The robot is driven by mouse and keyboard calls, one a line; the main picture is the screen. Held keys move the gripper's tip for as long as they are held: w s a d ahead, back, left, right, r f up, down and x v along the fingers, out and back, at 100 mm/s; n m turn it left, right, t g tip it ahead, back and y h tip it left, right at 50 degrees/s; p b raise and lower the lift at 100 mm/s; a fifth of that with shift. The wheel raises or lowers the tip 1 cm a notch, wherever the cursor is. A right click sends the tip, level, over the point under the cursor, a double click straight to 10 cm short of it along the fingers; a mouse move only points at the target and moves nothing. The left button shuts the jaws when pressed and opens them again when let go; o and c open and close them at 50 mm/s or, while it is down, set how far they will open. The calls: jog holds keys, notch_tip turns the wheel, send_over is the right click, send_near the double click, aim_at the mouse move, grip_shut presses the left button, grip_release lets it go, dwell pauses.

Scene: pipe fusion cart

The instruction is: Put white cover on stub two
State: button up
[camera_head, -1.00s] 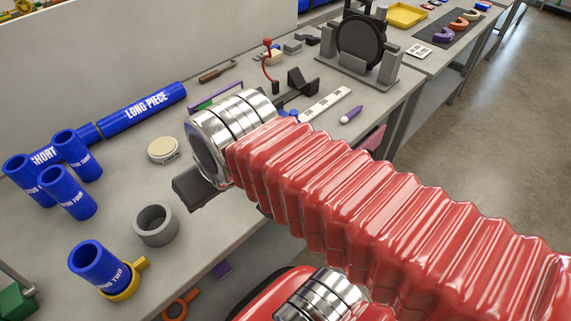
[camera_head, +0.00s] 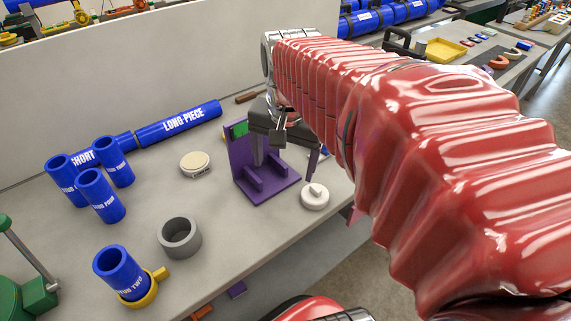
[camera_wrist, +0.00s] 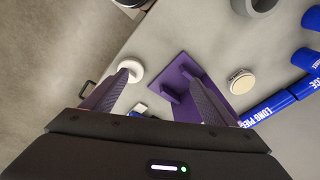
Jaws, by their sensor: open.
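The white cover (camera_head: 315,199) is a small round disc with a raised grip on top, lying near the bench's front edge. It also shows in the wrist view (camera_wrist: 134,67), partly behind one finger. Stub two (camera_head: 122,269) is a blue upright pipe at the lower left of the head view, with a yellow collar around its base. Its top looks open. My gripper (camera_head: 284,168) is open and empty, above the bench by the purple stand and the white cover. Its spread fingers (camera_wrist: 160,75) also show in the wrist view.
A purple stand (camera_head: 269,192) is right beside the white cover. A grey ring (camera_head: 179,237) and a cream round tin (camera_head: 195,164) lie between there and the stubs. Several other blue stubs (camera_head: 101,197) stand behind stub two. A long blue pipe (camera_head: 178,124) lies at the back.

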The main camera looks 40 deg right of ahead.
jog(key=d+f+m+g, duration=0.1)
jog(key=d+m+g, duration=0.1)
jog(key=d+m, duration=0.4)
jog(key=d, duration=0.4)
jog(key=shift+m+y, duration=0.4)
jog(key=shift+s+f, duration=0.1)
jog(key=shift+f, duration=0.05)
send_near(316, 188)
jog(key=shift+d+f, duration=0.1)
jog(key=shift+f, duration=2.45)
jog(key=shift+f, duration=2.6)
jog(key=shift+c, duration=0.3)
jog(key=c, duration=0.8)
